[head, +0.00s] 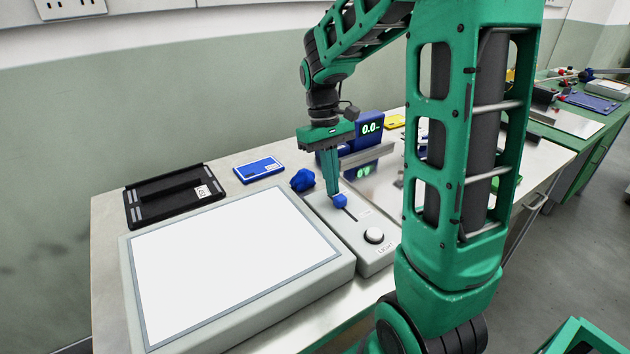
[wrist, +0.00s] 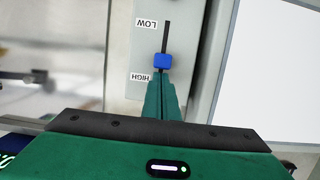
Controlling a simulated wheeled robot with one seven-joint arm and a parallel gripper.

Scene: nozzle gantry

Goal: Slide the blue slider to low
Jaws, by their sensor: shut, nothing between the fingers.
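The blue slider (head: 340,201) is a small blue knob in a dark slot on a grey control box (head: 383,254). In the wrist view the slider (wrist: 163,61) sits between the LOW label (wrist: 147,23) and the HIGH label (wrist: 141,77), nearer HIGH. The dark slot runs on from it toward LOW. My gripper (head: 334,192) points down, its green fingers shut, with the tips right at the slider on its HIGH side. In the wrist view the gripper (wrist: 162,82) tips meet the slider's near edge; I cannot tell whether they touch.
A white light panel (head: 235,256) lies left of the control box. A round white knob (head: 374,235) sits on the box near the LIGHT label. A blue lump (head: 303,180), a blue card (head: 259,169) and a black tray (head: 160,197) lie behind. A blue display (head: 369,129) reads 0.0.

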